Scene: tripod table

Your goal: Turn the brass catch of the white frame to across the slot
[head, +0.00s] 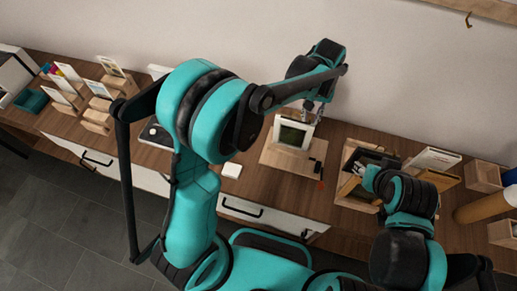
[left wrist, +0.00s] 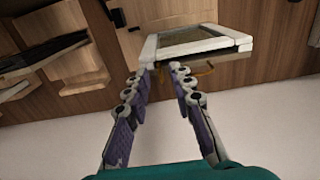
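The white frame (head: 292,134) with a dark green panel stands upright on a light wooden board (head: 274,157) in the head view. In the left wrist view the white frame (left wrist: 205,46) is just beyond my fingertips. The brass catch (left wrist: 204,69) shows as a thin strip at the frame's edge, close to the right-hand finger, which partly hides it. Its exact angle to the slot is hard to tell. My left gripper (left wrist: 160,72) is open, with nothing between its fingers. It also shows behind the frame's top in the head view (head: 313,112).
A wooden organizer (head: 352,200) with dark items stands right of the board, near my right arm. Wooden card stands (head: 97,118) and a teal tray (head: 33,100) are at the far left. A small white block (head: 232,170) lies left of the board. A wall is behind the table.

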